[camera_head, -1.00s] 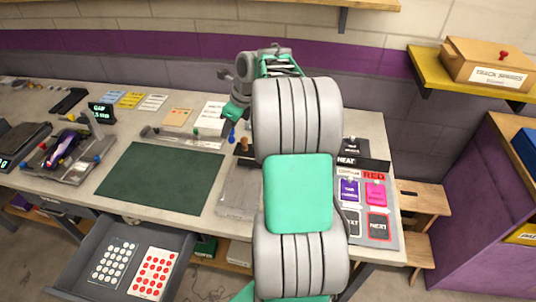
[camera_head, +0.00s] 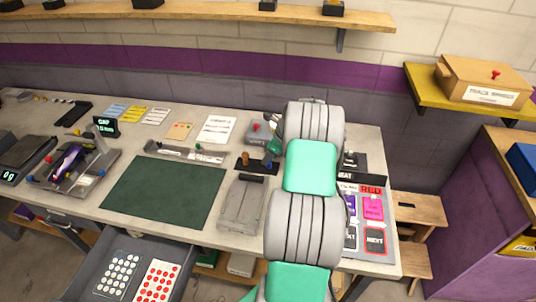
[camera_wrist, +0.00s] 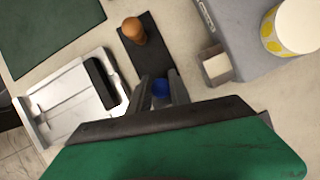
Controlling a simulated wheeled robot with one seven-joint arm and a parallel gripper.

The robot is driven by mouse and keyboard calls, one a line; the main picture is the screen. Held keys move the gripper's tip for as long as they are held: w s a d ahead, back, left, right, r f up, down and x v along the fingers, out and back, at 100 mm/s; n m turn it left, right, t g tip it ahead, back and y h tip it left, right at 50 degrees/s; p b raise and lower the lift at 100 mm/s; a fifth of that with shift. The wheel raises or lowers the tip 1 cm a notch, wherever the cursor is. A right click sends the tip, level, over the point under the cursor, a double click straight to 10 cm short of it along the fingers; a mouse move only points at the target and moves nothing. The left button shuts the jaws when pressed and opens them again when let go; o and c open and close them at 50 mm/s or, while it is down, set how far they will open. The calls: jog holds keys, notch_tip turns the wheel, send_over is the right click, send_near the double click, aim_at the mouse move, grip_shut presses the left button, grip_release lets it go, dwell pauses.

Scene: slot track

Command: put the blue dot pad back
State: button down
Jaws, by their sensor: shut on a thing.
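A narrow dark plate (camera_wrist: 145,60) with a wooden knob (camera_wrist: 133,30) lies just beyond the fingertips. I cannot tell whether the blue thing touches the plate. In the head view the dark plate (camera_head: 258,163) shows on the bench, left of my arm, and my arm hides the held thing.
A grey tray-like device (camera_wrist: 70,95) lies left of the plate, and a grey block with a yellow-dotted roll (camera_wrist: 290,28) lies right. A green mat (camera_head: 165,190) covers the bench middle.

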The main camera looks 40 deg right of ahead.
jog(key=c, duration=1.2)
grip_release()
jog(key=b+v, duration=0.1)
jog(key=v, duration=1.1)
jog(key=w+a+r+n, duration=0.3)
jog(key=a+r+n, duration=0.35)
jog(key=a, duration=0.45)
jog(key=s+a+r+n+h, duration=0.1)
jog(key=s+a+r+n, duration=0.15)
jog(key=a+n, duration=0.9)
jog(key=s+a+n+h, duration=0.1)
jog(key=s+a+n, duration=1.2)
jog(key=a, duration=0.2)
jog(key=shift+a+f, duration=0.25)
